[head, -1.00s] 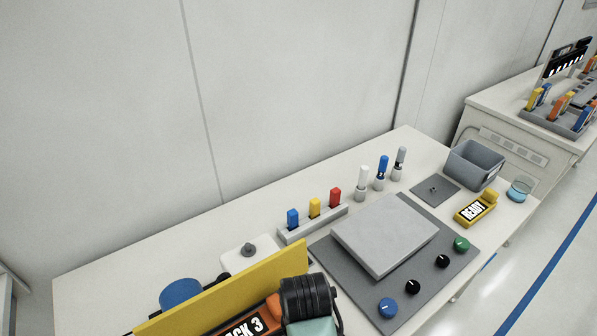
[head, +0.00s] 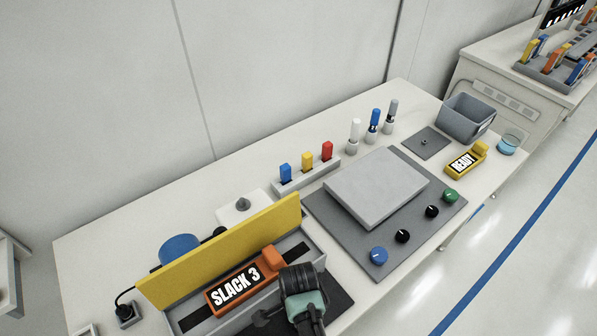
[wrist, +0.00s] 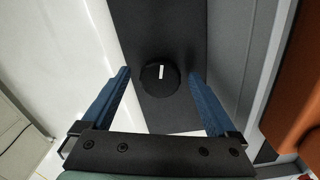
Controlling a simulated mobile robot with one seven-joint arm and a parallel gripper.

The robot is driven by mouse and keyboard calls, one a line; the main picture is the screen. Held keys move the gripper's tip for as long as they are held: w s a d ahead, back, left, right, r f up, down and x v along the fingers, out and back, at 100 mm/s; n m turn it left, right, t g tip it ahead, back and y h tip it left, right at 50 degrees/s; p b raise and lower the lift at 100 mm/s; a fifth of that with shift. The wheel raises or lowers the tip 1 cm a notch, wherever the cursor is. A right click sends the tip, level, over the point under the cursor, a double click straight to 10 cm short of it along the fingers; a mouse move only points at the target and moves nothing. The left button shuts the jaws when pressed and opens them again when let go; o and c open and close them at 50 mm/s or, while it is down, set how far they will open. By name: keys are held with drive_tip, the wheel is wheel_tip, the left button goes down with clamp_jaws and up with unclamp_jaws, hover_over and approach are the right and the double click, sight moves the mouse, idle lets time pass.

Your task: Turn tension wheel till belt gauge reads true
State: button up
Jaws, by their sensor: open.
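The belt gauge (head: 235,287) is an orange block whose black display reads "SLACK 3". It lies in a grey tray in front of a yellow upright panel (head: 220,252). A black round wheel with a white mark (wrist: 160,78), which looks like the tension wheel, shows in the wrist view on a dark strip. My gripper (wrist: 160,85) is open, its two blue fingers on either side of the wheel in the picture and apart from it. I cannot tell the height gap. In the head view my arm covers this spot.
A yellow "READY" device (head: 466,160), a grey bin (head: 467,118) and a glass cup (head: 508,144) stand farther right. The wall (head: 90,120) runs behind the bench.

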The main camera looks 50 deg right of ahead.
drive_tip(key=c, duration=1.4)
drive_tip(key=shift+n, duration=0.3)
